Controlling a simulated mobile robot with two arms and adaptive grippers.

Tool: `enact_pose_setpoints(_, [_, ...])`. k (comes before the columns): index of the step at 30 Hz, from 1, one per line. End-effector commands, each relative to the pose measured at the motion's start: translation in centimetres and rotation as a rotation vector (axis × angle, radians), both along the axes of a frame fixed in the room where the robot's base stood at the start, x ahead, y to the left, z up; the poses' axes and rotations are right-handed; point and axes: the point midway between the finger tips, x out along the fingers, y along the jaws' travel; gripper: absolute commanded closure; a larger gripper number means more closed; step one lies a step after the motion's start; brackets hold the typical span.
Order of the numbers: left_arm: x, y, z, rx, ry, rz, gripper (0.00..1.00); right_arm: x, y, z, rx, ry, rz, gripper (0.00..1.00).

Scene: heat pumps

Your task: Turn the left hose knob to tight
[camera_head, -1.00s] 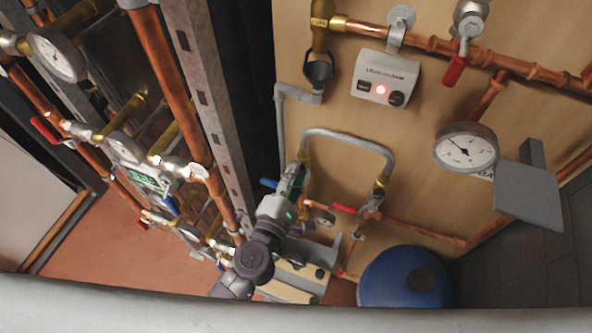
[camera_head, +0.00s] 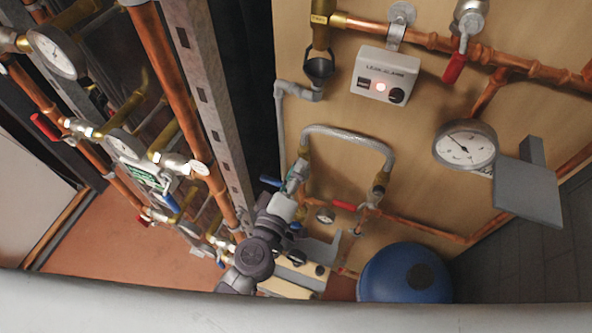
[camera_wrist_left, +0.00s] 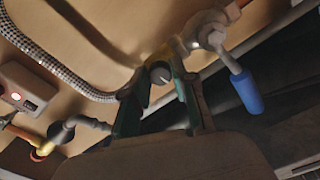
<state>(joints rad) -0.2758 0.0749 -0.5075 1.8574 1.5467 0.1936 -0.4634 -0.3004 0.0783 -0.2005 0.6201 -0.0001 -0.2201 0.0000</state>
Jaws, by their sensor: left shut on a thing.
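The grey braided hose (camera_head: 345,133) arches between two brass fittings on the wooden panel. My left gripper (camera_head: 297,176) reaches up from below to the fitting at the hose's left end. In the left wrist view, the fingers of my left gripper (camera_wrist_left: 158,92) are shut around a small dark round knob (camera_wrist_left: 160,73) where the hose ends. In the head view this knob is hidden behind the gripper. My right gripper is in neither view.
A blue valve handle (camera_wrist_left: 248,92) hangs close beside the fingers; it also shows in the head view (camera_head: 270,181). A red handle (camera_head: 344,206) and a small gauge (camera_head: 325,215) sit below the hose. A blue tank (camera_head: 405,275) stands lower right. A metal post (camera_head: 205,90) rises left.

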Motion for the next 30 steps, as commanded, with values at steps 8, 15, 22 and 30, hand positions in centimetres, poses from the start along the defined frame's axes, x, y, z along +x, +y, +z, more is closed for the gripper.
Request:
enact_pose_setpoints(8, [-0.06,0.02,-0.14,0.128,-0.038,0.000,1.00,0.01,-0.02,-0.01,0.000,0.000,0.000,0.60])
enact_pose_setpoints(15, [-0.06,0.02,-0.16,0.175,-0.054,0.000,1.00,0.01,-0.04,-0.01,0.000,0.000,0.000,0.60])
enact_pose_setpoints(22, [-0.06,0.02,-0.17,0.182,-0.055,-0.001,1.00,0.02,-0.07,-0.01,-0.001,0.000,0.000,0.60])
enact_pose_setpoints(30, [-0.05,0.03,-0.17,0.181,-0.055,-0.001,0.60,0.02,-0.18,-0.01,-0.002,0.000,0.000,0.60])
